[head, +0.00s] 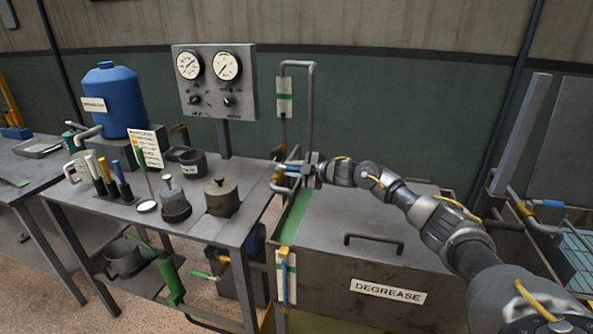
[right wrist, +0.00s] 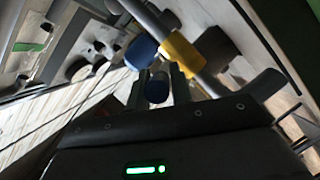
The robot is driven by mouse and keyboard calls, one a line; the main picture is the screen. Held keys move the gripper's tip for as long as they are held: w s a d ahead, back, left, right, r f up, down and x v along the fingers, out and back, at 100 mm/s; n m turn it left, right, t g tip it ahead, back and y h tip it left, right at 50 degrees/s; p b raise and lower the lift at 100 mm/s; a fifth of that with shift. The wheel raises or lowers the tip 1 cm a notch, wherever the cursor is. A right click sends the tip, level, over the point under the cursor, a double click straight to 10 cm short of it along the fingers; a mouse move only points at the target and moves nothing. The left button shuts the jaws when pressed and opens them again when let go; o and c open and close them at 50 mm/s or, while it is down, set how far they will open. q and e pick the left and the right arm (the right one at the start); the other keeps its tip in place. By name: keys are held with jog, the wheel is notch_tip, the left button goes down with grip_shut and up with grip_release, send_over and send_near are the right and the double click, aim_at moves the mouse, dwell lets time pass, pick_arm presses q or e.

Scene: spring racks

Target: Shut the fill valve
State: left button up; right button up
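The fill valve at the degrease tank's left rear has a yellow body (head: 279,177) and a blue handle (head: 292,163). In the right wrist view its yellow body (right wrist: 181,53) sits on a grey pipe. My right gripper (head: 306,167) reaches in from the right at the valve. In the right wrist view the fingers (right wrist: 158,86) stand close together with a blue handle end (right wrist: 157,91) between them, touching it on both sides as far as I can tell. A second blue part (right wrist: 141,51) shows beside the yellow body. My left gripper is out of view.
The degrease tank (head: 345,222) has a closed lid with a black handle. A bench (head: 150,214) with weights and tools stands left, under a gauge panel (head: 216,83). Another blue-handled valve (head: 284,280) is on the tank's front. A pipe (head: 311,110) rises behind the gripper.

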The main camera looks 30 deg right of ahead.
jog(key=o, duration=0.3)
jog(key=shift+o, duration=0.2)
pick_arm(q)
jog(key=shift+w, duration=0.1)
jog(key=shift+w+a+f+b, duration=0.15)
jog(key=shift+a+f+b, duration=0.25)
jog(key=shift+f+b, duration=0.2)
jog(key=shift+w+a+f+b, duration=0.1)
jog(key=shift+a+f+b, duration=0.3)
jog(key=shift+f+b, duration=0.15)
pick_arm(e)
jog(key=v, duration=1)
jog(key=shift+s+d, duration=0.2)
jog(key=shift+s, duration=0.1)
jog(key=shift+r, duration=0.1)
